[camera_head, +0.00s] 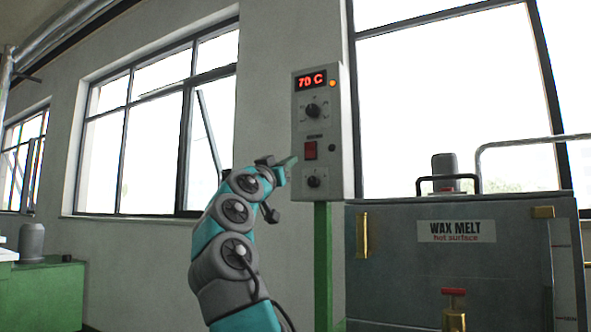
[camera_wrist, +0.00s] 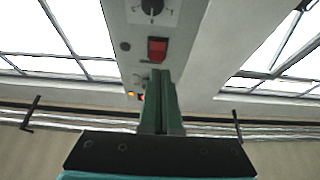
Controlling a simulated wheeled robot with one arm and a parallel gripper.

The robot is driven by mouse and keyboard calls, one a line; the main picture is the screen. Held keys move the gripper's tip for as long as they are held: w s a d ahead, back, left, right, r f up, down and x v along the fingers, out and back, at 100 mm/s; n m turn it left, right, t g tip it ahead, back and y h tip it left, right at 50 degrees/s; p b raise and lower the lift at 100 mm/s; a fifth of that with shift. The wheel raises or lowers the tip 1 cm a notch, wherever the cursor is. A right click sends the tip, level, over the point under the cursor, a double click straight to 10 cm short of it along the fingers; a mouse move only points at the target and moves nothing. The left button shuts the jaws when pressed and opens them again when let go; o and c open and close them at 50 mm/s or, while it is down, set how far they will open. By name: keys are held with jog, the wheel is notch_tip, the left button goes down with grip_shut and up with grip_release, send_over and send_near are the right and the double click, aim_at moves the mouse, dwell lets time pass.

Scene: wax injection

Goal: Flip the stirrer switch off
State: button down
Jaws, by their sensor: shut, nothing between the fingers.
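The stirrer switch is a red rocker (camera_head: 310,150) in the middle of a grey control box (camera_head: 341,120). In the wrist view the red switch (camera_wrist: 157,49) appears just beyond my fingertips, with the box upside down. Its rocker position is too small to tell. A small dark lamp (camera_head: 332,147) sits beside it. My gripper (camera_head: 291,161) is shut and empty, its tips in front of the box, slightly left of and below the switch. The wrist view shows the green fingers (camera_wrist: 159,76) together, pointing at the panel; contact with it cannot be told.
An upper knob (camera_head: 313,110), a lower knob (camera_head: 314,181), a red 70 C display (camera_head: 311,80) and a lit orange lamp (camera_head: 332,83) share the box. A green post (camera_head: 323,260) carries it. The wax melt tank (camera_head: 400,270), marked hot surface, stands at right.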

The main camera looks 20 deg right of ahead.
jog(key=shift+s+a+f+b, duration=0.35)
jog(key=shift+s+a+f, duration=0.2)
jog(key=shift+a+f, duration=0.2)
jog(key=shift+s+a+f+b, duration=0.3)
jog(key=shift+s+a+f, duration=0.3)
jog(key=shift+f, duration=0.25)
jog(key=shift+w+a, duration=0.1)
jog(key=shift+w, duration=0.05)
